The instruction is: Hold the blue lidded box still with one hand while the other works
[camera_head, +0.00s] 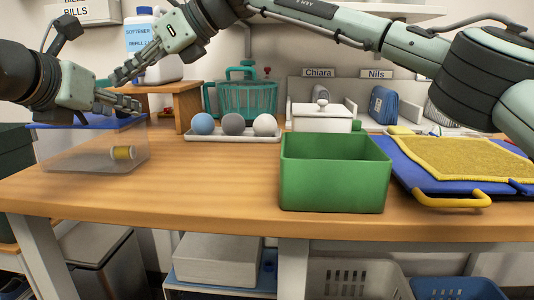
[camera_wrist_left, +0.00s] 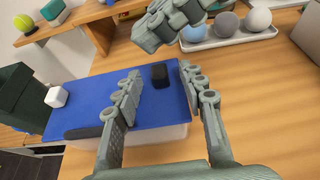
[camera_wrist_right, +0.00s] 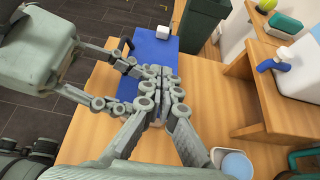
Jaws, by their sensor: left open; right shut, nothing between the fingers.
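The blue lidded box (camera_head: 75,155) stands at the left end of the table, with clear walls and a yellow spool (camera_head: 123,152) inside. Its blue lid (camera_wrist_left: 70,100) lies on top, with a black block (camera_wrist_left: 160,76) on it. My left gripper (camera_head: 122,104) is open just above the lid; in the left wrist view its fingers (camera_wrist_left: 158,90) are spread over the lid's right part. My right gripper (camera_head: 120,78) is shut and empty above the left one, pointing down-left. In the right wrist view its fingers (camera_wrist_right: 155,82) hide part of the lid. Whether either gripper touches the lid, I cannot tell.
A tray of balls (camera_head: 233,135), a teal basket (camera_head: 248,98) and a white lidded pot (camera_head: 322,118) stand behind. A green bin (camera_head: 335,175) stands mid-table, beside a blue mat with yellow cloth (camera_head: 440,158). A wooden riser (camera_head: 188,102) with bottles is behind my grippers.

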